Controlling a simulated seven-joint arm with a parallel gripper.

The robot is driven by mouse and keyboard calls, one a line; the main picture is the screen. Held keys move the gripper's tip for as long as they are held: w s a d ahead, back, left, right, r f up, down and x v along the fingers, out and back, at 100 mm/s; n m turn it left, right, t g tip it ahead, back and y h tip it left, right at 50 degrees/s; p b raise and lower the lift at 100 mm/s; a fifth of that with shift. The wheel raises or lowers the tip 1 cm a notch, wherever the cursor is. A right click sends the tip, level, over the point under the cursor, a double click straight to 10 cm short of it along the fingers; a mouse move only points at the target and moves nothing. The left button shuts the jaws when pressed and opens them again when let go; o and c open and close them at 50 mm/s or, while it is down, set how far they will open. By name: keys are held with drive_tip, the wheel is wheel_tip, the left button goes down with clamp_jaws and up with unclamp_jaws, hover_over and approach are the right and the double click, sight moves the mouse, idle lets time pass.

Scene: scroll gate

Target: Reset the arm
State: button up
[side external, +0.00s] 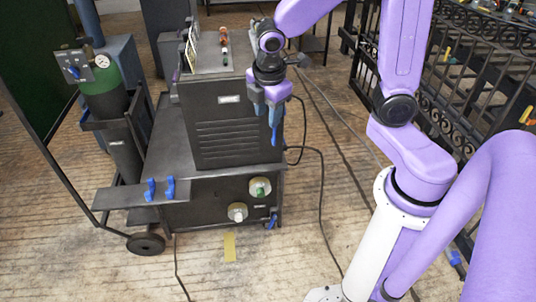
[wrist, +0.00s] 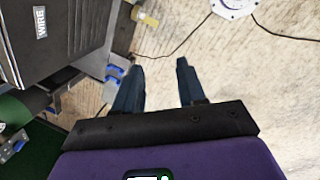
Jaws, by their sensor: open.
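My gripper (side external: 272,118) hangs from the purple arm in front of the right side of the dark welding machine in the side external view. In the wrist view my gripper (wrist: 158,82) shows two dark blue fingers, apart, with bare floor between them. Nothing is held. The fingers point down, above the lower shelf of the cart. From the side external view I cannot tell whether the gripper touches the machine.
The welding machine (side external: 225,125) stands on a wheeled cart (side external: 215,218) with a green gas cylinder (side external: 103,95) at left. Blue clamps (side external: 160,189) sit on its front shelf. A black iron gate (side external: 455,75) stands at the right. Cables cross the open wooden-looking floor (side external: 255,275).

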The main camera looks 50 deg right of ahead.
drive_tip(key=s+a+r+m+y, duration=0.1)
drive_tip(key=s, duration=0.8)
drive_tip(key=s+a+r+m+g+y, duration=0.1)
drive_tip(key=s+m, duration=0.1)
drive_tip(key=s, duration=0.8)
drive_tip(key=shift+s+a, duration=0.15)
drive_tip(key=shift+s, duration=0.15)
drive_tip(key=shift+r, duration=0.1)
